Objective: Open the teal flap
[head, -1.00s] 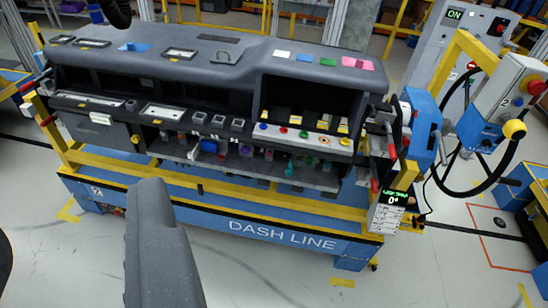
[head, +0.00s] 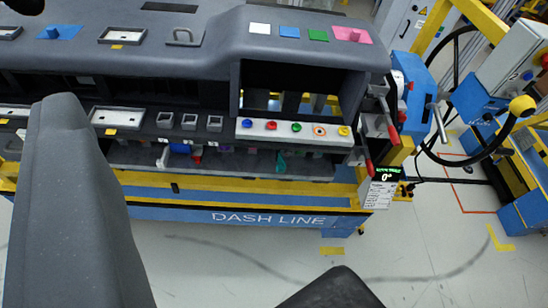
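A small teal piece (head: 281,161), likely the teal flap, shows under the front edge of the grey dashboard module (head: 210,57), below the row of coloured buttons. It is too small for me to tell its hinge side or whether it is shut. A large dark grey part of my own body covers the left of the view and hides part of the module's left side. Another dark part of mine shows at the bottom edge. I can make out no gripper fingertips. Nothing is seen touching the teal piece.
Coloured buttons (head: 297,128) line a white strip above the teal piece. A yellow and blue stand labelled DASH LINE (head: 268,218) carries the module. Red-tipped levers and a small display (head: 387,177) are at its right end. Grey floor (head: 240,272) is clear in front.

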